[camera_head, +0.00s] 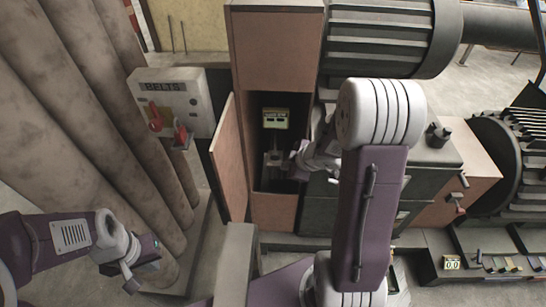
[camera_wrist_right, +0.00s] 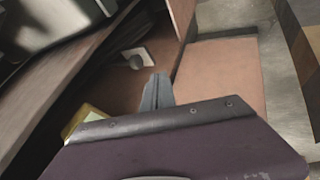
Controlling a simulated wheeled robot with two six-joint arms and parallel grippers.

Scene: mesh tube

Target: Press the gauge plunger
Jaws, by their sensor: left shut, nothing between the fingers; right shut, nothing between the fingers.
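The gauge (camera_head: 275,118) is a small yellow-green box with a dark display, inside the open cabinet. Below it stands a small grey post with a pale base (camera_head: 274,158), which looks like the plunger. My right gripper (camera_head: 296,157) reaches into the cabinet from the right, shut and empty, beside and just right of the post. A yellow edge (camera_wrist_right: 85,120) shows at the left. My left gripper (camera_head: 131,286) is shut and empty at lower left.
The cabinet door (camera_head: 229,160) stands open to the left of the opening. A BELTS control box (camera_head: 173,100) with red levers is further left. Large pipes (camera_head: 90,110) fill the left side. Dark machinery (camera_head: 380,35) lies above and right.

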